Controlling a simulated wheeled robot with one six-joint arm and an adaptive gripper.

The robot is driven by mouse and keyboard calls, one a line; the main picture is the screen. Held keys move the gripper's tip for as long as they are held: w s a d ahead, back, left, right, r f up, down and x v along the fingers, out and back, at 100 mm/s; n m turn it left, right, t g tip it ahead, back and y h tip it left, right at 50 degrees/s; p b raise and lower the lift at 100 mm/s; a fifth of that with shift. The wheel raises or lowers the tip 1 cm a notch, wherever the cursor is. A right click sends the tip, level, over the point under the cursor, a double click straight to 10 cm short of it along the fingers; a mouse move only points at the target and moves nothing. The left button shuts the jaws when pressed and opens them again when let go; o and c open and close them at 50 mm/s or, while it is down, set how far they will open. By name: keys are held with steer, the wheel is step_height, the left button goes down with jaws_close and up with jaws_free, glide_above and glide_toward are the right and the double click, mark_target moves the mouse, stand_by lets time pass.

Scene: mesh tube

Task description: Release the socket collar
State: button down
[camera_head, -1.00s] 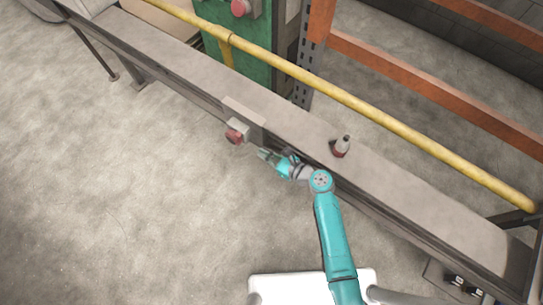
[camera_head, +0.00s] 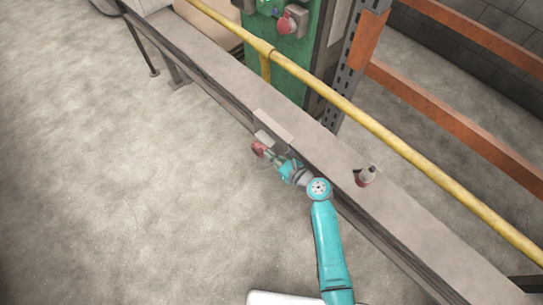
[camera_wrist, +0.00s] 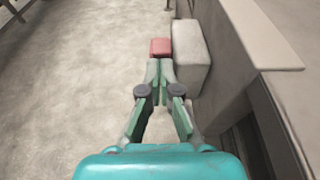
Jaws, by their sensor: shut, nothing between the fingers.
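A red part (camera_head: 258,149), which looks like the socket collar, sits on the outer end of a small pale grey box fixed to the side of the long grey bench. In the wrist view the red part (camera_wrist: 160,47) lies just past my fingertips, with the grey box (camera_wrist: 190,57) to its right. My gripper (camera_head: 272,157) is beside the box. In the wrist view my gripper (camera_wrist: 159,68) has its tips together and holds nothing. The tips seem very near the red part; I cannot tell whether they touch it.
A grey and dark red plug-like piece (camera_head: 365,176) stands on the bench top (camera_head: 330,150) to the right. A yellow rail (camera_head: 370,125) runs along the bench's far side. A green cabinet (camera_head: 285,50) with a red knob stands behind. The floor on the left is clear.

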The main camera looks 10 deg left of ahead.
mark_target(266, 147)
steer(key=shift+r, duration=0.15)
steer(key=shift+w+a+r+g+h, duration=0.8)
steer(key=shift+a+r+h, duration=0.1)
steer(key=shift+r+h, duration=0.15)
steer(key=shift+s, duration=0.1)
steer(key=shift+r, duration=0.15)
steer(key=shift+r, duration=0.6)
